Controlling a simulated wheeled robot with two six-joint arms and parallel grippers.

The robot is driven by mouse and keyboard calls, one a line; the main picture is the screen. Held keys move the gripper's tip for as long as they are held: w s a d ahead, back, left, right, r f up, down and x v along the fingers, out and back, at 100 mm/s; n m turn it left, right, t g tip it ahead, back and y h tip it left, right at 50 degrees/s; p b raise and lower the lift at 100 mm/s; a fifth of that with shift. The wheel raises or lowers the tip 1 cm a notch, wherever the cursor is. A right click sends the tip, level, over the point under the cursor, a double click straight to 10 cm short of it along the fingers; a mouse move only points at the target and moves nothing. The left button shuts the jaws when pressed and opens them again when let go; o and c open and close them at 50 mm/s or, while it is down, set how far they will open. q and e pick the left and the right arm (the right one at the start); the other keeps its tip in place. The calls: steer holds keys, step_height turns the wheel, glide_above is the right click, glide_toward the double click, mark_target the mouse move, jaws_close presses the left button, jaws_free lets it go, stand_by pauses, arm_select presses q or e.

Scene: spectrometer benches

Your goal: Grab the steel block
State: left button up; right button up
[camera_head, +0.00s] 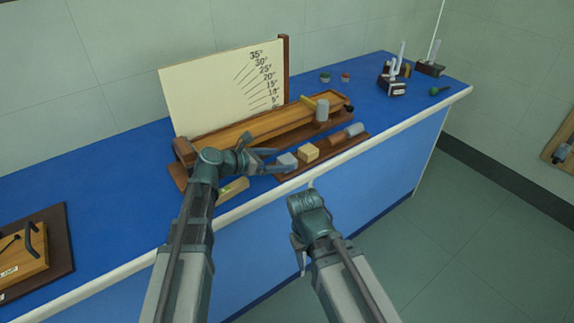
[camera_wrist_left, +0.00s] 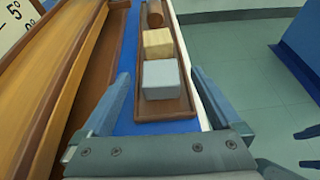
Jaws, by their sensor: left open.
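The steel block (camera_head: 288,160) is a small grey cube at the near end of a narrow brown wooden tray (camera_head: 359,141). It also shows in the left wrist view (camera_wrist_left: 160,82), next to a light wooden block (camera_wrist_left: 157,43). My left gripper (camera_head: 279,160) is open at the block. In the left wrist view its two fingers (camera_wrist_left: 160,90) lie to either side of the block, with gaps to both. I cannot tell how far down the fingertips reach. My right gripper (camera_head: 299,255) hangs below the bench's front edge, and its jaws are not clear.
A wooden ramp (camera_head: 240,124) with a grey cylinder (camera_head: 322,110) on it runs behind the tray, before an angle board (camera_head: 215,88). A brown block and a grey one lie farther along the tray. Small apparatus (camera_head: 393,85) stands at the back right. The blue bench's right front is clear.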

mark_target(286, 159)
arm_select(q)
steer(key=b+x, duration=0.1)
steer(key=x, duration=0.2)
steer(key=shift+w+d+f, duration=0.1)
steer(key=shift+d+f, duration=0.15)
jaws_close()
